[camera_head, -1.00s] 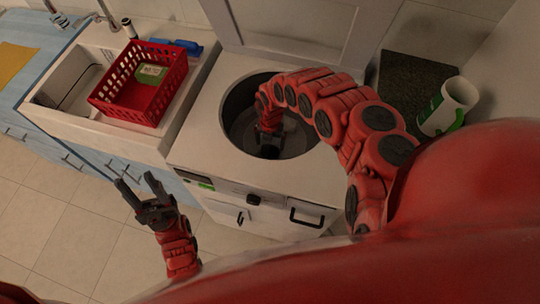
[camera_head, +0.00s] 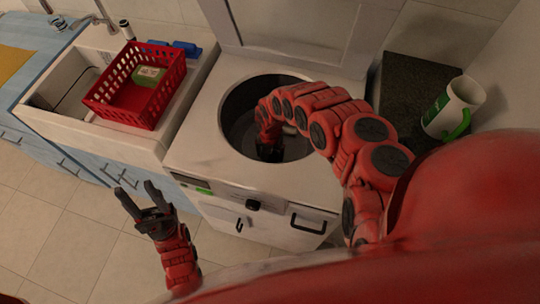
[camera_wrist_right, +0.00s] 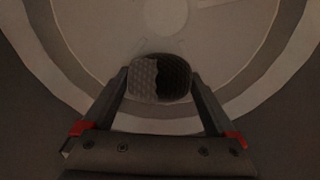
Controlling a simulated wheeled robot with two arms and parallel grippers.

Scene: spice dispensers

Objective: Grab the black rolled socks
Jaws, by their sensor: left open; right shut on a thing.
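The black rolled socks (camera_wrist_right: 176,78) show in the right wrist view as a dark, textured, rounded bundle with a lighter grey patch on its left side. My right gripper (camera_wrist_right: 160,85) is shut on them, one finger on each side, inside the round drum. In the head view my right gripper (camera_head: 269,152) reaches down into the drum, and the socks cannot be told apart from it there. My left gripper (camera_head: 143,202) is open and empty, in the air in front of the counter.
The top-loading washer (camera_head: 190,140) has a round opening whose rim surrounds my right forearm. A red basket (camera_head: 118,105) with a green-and-white box (camera_head: 149,75) stands by the sink at left. A white-and-green jug (camera_head: 455,108) is at the right. Floor space is clear at left.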

